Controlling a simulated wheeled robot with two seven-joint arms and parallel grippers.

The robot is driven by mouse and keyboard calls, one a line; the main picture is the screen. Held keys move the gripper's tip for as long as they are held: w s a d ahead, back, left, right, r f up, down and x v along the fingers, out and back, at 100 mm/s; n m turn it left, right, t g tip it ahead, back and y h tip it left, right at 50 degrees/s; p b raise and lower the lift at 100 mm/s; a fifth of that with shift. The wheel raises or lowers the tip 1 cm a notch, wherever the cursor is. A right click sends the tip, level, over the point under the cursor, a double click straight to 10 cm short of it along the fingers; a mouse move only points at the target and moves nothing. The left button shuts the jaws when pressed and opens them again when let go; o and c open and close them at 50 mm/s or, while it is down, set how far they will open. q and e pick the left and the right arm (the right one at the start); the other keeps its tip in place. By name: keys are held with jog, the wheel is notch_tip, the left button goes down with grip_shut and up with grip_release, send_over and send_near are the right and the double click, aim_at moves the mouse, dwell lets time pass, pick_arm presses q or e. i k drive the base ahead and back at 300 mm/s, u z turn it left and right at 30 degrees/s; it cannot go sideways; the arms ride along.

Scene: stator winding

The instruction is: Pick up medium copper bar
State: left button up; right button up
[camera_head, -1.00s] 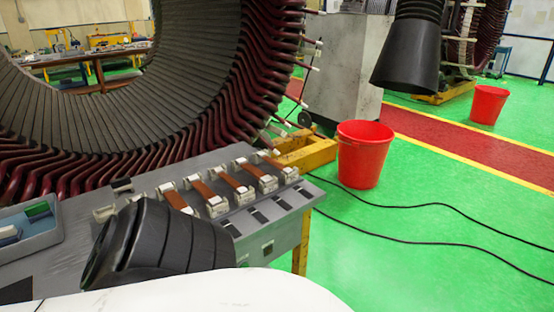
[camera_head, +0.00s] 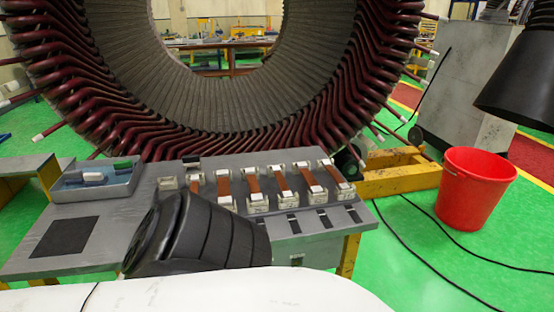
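Several copper bars (camera_head: 281,180) lie side by side in white holders on the grey workbench (camera_head: 130,225). They look alike in width, and I cannot tell which one is the medium bar. One bar stands at the left of the row (camera_head: 223,185) and one at its right end (camera_head: 334,173). A black arm link of mine covers the front middle of the bench and hides part of it. Another black link of mine is at the upper right, over the floor. Neither gripper's fingers show.
A blue-grey tray (camera_head: 95,190) with small blocks stands at the bench's left. A dark square mat (camera_head: 64,237) lies in front of it. The large stator (camera_head: 90,90) rises behind. A red bucket (camera_head: 475,187) stands on the green floor at the right, near cables.

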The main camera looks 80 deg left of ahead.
aim_at(255, 194)
jog(key=u, duration=2.4)
